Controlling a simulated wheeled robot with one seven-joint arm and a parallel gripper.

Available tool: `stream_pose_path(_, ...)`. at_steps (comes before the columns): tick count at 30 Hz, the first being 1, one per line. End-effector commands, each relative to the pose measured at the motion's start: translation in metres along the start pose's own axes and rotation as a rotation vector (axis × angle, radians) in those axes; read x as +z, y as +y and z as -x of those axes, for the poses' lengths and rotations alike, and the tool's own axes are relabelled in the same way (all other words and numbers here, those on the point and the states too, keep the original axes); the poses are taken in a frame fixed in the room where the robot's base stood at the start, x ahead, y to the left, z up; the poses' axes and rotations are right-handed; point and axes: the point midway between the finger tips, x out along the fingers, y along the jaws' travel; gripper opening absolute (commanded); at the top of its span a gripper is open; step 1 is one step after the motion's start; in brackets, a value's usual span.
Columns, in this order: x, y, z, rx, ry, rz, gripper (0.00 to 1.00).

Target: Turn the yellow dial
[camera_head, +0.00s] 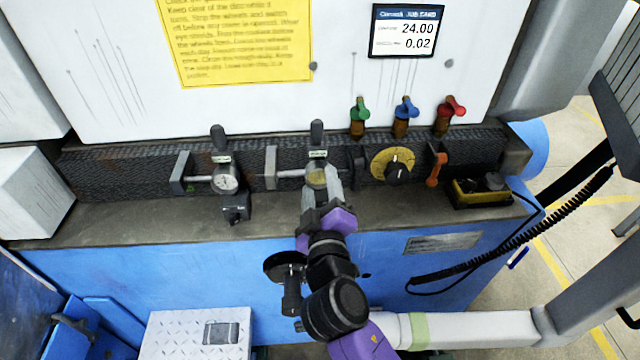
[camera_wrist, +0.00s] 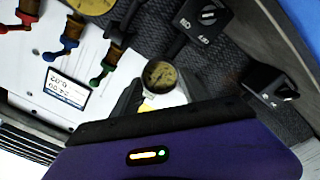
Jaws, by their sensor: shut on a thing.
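A round dial gauge with a yellowish face (camera_head: 317,177) sits on the dark textured rail. In the wrist view the same gauge (camera_wrist: 160,75) shows between my fingertips. My gripper (camera_head: 321,192) reaches up from below, with its grey fingers on either side of the gauge, shut on it. In the wrist view my gripper (camera_wrist: 158,92) partly hides the gauge's lower edge. A yellow scale plate (camera_head: 387,158) with a black knob (camera_head: 397,173) is apart, to the right; part of a yellow plate also shows at the wrist view's top edge (camera_wrist: 92,5).
A white-faced gauge (camera_head: 225,180) stands left on the rail. Green (camera_head: 359,115), blue (camera_head: 404,110) and red (camera_head: 450,110) levers stand right above the rail. An orange lever (camera_head: 435,168) and a yellow-black box (camera_head: 481,190) are further right. The grey ledge (camera_head: 130,218) is mostly clear at left.

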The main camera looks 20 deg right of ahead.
Motion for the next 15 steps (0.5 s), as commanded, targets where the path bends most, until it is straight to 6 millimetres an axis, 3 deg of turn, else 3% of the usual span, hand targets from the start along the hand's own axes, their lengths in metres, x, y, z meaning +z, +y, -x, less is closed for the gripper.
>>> stream_pose_path(15,-0.0003,-0.0007,0.0004,-0.001,0.001,0.075,0.12)
